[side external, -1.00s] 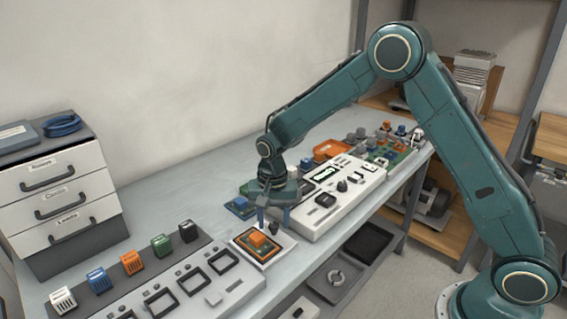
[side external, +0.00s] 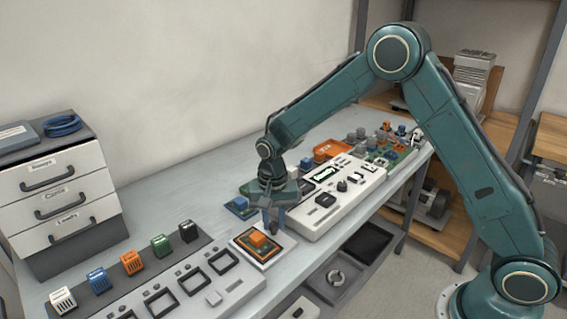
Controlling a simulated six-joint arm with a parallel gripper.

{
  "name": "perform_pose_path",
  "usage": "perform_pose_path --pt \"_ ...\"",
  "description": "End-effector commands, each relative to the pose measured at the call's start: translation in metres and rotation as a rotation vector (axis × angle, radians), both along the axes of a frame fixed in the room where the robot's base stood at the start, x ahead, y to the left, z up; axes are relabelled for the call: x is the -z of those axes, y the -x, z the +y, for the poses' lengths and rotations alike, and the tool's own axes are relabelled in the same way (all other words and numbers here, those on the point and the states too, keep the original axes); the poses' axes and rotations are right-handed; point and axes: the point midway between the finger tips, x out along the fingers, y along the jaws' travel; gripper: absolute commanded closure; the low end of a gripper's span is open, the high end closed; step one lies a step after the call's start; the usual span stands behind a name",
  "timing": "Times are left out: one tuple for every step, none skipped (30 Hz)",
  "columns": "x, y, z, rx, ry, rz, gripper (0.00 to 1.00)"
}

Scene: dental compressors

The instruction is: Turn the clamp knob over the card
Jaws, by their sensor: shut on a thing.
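My gripper (side external: 273,227) points straight down at the near left end of the white panel (side external: 330,212). Its blue-grey fingers are close together, shut on a small dark thing that they mostly hide. By its place this looks like the clamp knob, but its shape and turn angle cannot be made out. The card is apart from the fingers in this view.
A grey rack (side external: 150,270) with coloured blocks and square sockets lies at the front left. A blue block on a small board (side external: 240,204) sits close behind the gripper. Drawers (side external: 58,195) stand at the far left. The bench between drawers and panel is mostly clear.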

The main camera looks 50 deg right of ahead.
Motion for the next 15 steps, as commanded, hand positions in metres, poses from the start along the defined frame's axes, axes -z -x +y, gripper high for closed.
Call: perform_pose_path --pt "-0.0004 -0.0003 0.0 -0.018 -0.001 -0.001 1.0" --pt "-0.0004 -0.0002 -0.0001 -0.032 -0.001 -0.001 1.0" --pt "-0.0004 -0.0002 -0.0001 -0.051 -0.001 -0.001 1.0" --pt "-0.0004 -0.0003 -0.0001 -0.068 0.0 0.0 1.0" --pt "-0.0004 -0.0003 -0.0001 -0.086 0.001 -0.001 1.0" --pt "-0.0004 -0.0002 -0.0002 -0.111 0.001 -0.001 1.0" --pt "-0.0004 -0.0003 -0.0003 -0.133 0.001 -0.001 1.0" --pt "-0.0004 -0.0003 -0.0003 -0.154 0.001 -0.001 1.0" --pt "-0.0004 -0.0003 -0.0003 -0.185 0.001 -0.001 1.0" --pt "-0.0004 -0.0003 -0.0003 -0.209 0.001 -0.001 1.0" --pt "-0.0004 -0.0002 -0.0003 -0.234 0.001 -0.001 1.0" --pt "-0.0004 -0.0003 -0.0004 -0.269 0.001 -0.001 1.0" --pt "-0.0004 -0.0003 -0.0004 -0.297 0.0 -0.001 1.0" --pt "-0.0005 -0.0003 -0.0004 -0.325 0.0 -0.001 1.0" --pt "-0.0005 -0.0002 -0.0005 -0.362 0.0 -0.001 1.0"
